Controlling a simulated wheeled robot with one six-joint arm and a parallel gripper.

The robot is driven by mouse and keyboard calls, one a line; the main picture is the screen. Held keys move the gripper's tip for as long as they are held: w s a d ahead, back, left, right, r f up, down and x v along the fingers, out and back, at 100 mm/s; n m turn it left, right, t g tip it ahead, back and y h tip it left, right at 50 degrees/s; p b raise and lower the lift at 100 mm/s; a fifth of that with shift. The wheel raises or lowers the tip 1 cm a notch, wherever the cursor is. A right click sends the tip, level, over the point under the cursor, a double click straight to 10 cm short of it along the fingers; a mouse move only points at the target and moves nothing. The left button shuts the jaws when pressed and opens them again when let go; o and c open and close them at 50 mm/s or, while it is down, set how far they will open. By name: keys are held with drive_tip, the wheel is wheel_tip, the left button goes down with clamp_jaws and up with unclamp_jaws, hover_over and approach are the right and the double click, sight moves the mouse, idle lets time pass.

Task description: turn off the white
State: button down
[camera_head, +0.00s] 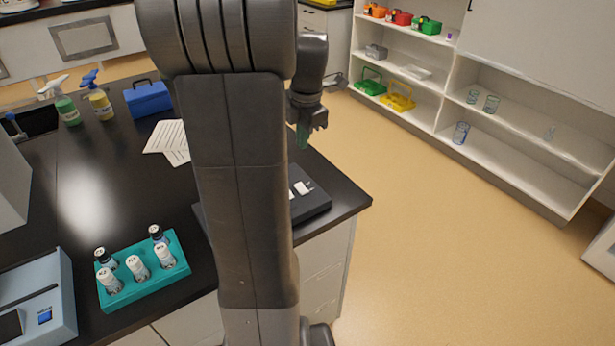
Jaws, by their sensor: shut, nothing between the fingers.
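A small white piece (303,187) sits on a dark flat board (314,205) near the bench's right corner. It may be the white tap, but it is too small to tell its turn position. My arm covers the left part of the board and anything on it there. My gripper (304,136) is behind my arm's upright link, above the bench's right edge and higher in the picture than the white piece. It is shut and empty, and it looks apart from the white piece.
A teal rack (150,287) of several capped vials and a grey device (40,302) stand at the front left. Papers (167,142), a blue box (148,98) and spray bottles (66,108) are farther back. Shelves (450,85) stand across the open floor.

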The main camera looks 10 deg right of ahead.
sight(300, 186)
drive_tip(key=shift+f, duration=0.1)
drive_tip(key=f, duration=0.4)
drive_tip(key=w+f+p, duration=0.1)
drive_tip(key=f, duration=0.4)
drive_tip(key=f+p, duration=0.1)
drive_tip(key=f, duration=0.3)
drive_tip(key=shift+w+a+f, duration=0.25)
drive_tip(key=shift+a, duration=0.05)
drive_tip(key=shift+f, duration=0.15)
